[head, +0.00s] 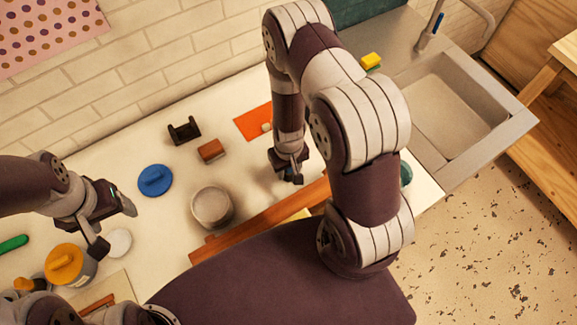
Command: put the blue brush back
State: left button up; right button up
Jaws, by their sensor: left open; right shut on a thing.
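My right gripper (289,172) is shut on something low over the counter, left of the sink. My own arm and the low picture detail leave the held thing unclear. My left gripper (112,225) is open at the left, near a yellow-lidded jar (70,265) and a small white disc (119,242). A blue round piece with a raised grip (155,180) lies flat on the counter, right of and beyond my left gripper. A thin blue piece (438,23) stands by the tap; I cannot tell if it is the brush.
A black holder (184,131), a brown block (211,150) and an orange sheet (254,122) lie behind. The sink (455,105) is at right, a yellow sponge (371,60) beside it.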

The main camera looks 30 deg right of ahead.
jog(key=shift+f, duration=0.2)
jog(key=o, duration=1.6)
jog(key=shift+r, duration=0.1)
notch_tip(320, 180, up, 9)
jog(key=p, duration=0.8)
jog(key=shift+p, duration=0.3)
